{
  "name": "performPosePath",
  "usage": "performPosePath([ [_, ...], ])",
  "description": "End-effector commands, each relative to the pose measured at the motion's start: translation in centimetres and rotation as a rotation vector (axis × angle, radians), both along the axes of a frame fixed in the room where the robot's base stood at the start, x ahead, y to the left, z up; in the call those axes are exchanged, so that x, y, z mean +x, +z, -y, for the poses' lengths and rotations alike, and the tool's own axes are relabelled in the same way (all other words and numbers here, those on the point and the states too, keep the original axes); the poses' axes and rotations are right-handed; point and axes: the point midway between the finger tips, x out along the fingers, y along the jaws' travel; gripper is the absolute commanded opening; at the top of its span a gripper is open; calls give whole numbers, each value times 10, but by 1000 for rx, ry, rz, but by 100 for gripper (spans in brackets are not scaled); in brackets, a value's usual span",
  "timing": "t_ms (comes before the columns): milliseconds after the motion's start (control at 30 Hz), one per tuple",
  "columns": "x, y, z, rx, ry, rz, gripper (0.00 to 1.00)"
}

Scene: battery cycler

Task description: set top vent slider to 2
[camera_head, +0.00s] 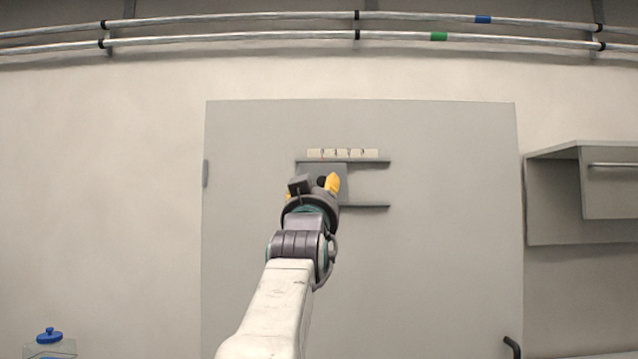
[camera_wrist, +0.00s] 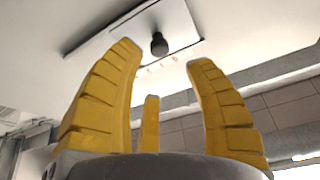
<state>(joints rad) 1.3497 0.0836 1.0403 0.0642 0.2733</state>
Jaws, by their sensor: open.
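The vent slider is a grey plate (camera_head: 311,170) between two dark horizontal rails, an upper rail (camera_head: 365,161) and a lower rail (camera_head: 368,207). The plate sits at the left part of the rails, with open track to its right. A pale label strip (camera_head: 343,153) above carries several marks too small to read. My gripper (camera_head: 321,184) is in front of the plate and hides its lower middle. In the wrist view my gripper (camera_wrist: 163,56) is open and empty, its yellow fingers spread. The slider's dark round knob (camera_wrist: 159,44) shows beyond and between the fingertips, apparently apart from them.
The slider is on a large flat grey panel (camera_head: 440,260) with a dark handle (camera_head: 512,346) at bottom right. A grey shelf unit (camera_head: 555,200) is on the right. A blue-lidded container (camera_head: 50,336) stands bottom left. The panel around the slider is clear.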

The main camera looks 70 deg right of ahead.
Motion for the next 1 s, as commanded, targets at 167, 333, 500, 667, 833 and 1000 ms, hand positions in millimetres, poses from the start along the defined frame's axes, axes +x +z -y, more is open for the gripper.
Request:
performPosePath([
  [167, 3, 8, 12, 7, 2, 5, 48],
  [333, 6, 14, 27, 7, 2, 4, 48],
  [500, 9, 19, 39, 6, 2, 4, 48],
  [667, 11, 22, 52, 7, 2, 4, 48],
  [833, 13, 25, 61, 6, 2, 4, 48],
  [1000, 14, 26, 64, 4, 2, 5, 48],
])
